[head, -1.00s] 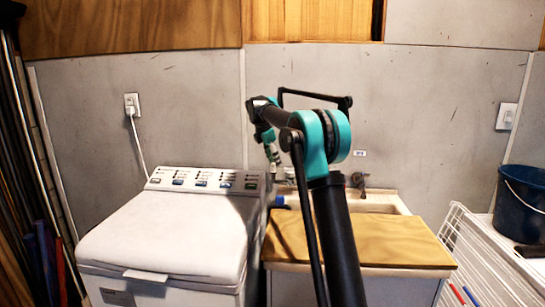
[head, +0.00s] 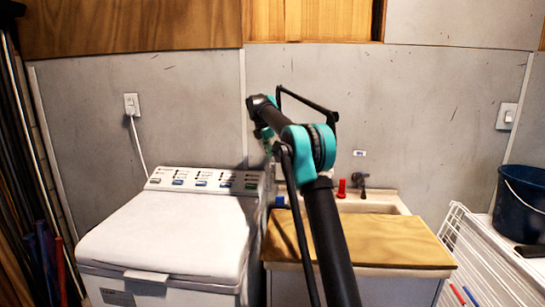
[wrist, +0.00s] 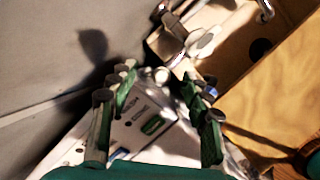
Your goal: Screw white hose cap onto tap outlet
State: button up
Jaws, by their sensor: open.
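In the wrist view my gripper (wrist: 158,74) is open, with its two green fingers spread apart and dark round pads at their tips. A shiny metal tap (wrist: 180,42) is just beyond the fingertips, at the upper middle. A small pale round piece (wrist: 162,75) shows between the fingertips; it may be the white hose cap, but it is blurred and I cannot tell whether it touches the tap. In the head view my gripper (head: 268,148) is small and partly hidden by my arm.
A white washing machine (head: 165,235) stands left of the sink (head: 385,203). A wooden board (head: 385,240) covers the sink's front. A dark tap (head: 358,184) and a red item (head: 341,188) are at its back. A blue bucket (head: 523,203) is far right.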

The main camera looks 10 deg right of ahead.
aim_at(274, 164)
jog(key=o, duration=0.3)
jog(key=n, duration=0.2)
jog(key=n+t+y, duration=0.1)
jog(key=n, duration=0.2)
jog(key=shift+y, duration=0.3)
jog(key=n+y, duration=0.1)
jog(key=n, duration=0.2)
jog(key=n+y, duration=0.1)
jog(key=n, duration=0.2)
jog(key=shift+t, duration=0.3)
jog(key=shift+d, duration=0.15)
jog(key=shift+s+d+f, duration=0.1)
jog(key=shift+f, duration=2.15)
grip_shut()
